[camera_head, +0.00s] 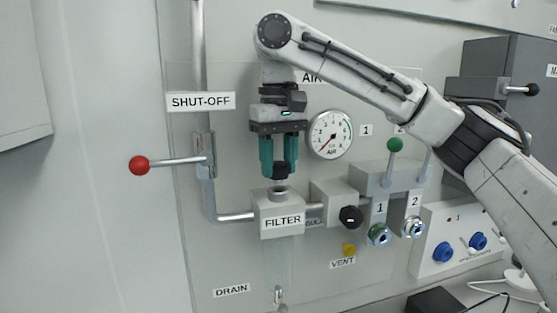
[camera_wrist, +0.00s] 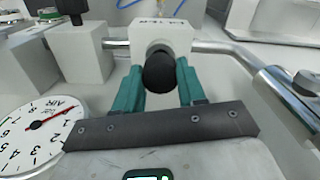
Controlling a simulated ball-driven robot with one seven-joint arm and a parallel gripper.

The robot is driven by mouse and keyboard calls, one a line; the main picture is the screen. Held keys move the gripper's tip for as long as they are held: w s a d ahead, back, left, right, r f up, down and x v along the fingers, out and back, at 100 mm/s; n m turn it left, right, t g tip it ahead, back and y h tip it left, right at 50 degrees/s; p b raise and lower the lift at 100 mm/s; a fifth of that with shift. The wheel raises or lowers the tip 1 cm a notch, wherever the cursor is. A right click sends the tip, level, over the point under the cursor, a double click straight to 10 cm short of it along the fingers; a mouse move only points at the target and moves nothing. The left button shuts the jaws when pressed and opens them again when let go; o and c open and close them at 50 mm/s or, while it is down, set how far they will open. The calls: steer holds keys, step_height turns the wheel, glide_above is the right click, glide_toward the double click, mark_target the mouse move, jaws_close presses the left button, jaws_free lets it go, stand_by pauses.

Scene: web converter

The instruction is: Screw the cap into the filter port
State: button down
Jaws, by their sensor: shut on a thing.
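The filter block (camera_head: 281,205) is a light grey box labelled FILTER with a clear bowl below it. Its port faces up, with a dark ring at the top. My gripper (camera_head: 279,172) points straight down just above the block. Its green fingers are shut on a black cap (camera_head: 281,170). In the wrist view, the round black cap (camera_wrist: 159,73) sits between the green fingertips (camera_wrist: 160,80), in front of the filter block (camera_wrist: 155,35). The cap is at or just above the port. The fingers hide whether its thread is engaged.
A shut-off lever with a red ball (camera_head: 139,166) sticks out at left. The AIR gauge (camera_head: 330,134) is close right of my gripper. A regulator with a black knob (camera_head: 350,216), a yellow vent (camera_head: 348,249) and a green-ball lever (camera_head: 394,145) stand to the right.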

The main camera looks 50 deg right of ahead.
steer(key=shift+f+b, duration=0.5)
steer(key=shift+f, duration=0.65)
steer(key=c, duration=0.7)
jaws_free()
steer(key=shift+c, duration=0.2)
steer(key=shift+r, duration=0.1)
steer(key=shift+n+p, duration=0.9)
steer(key=shift+n, duration=0.9)
steer(key=shift+n, duration=0.4)
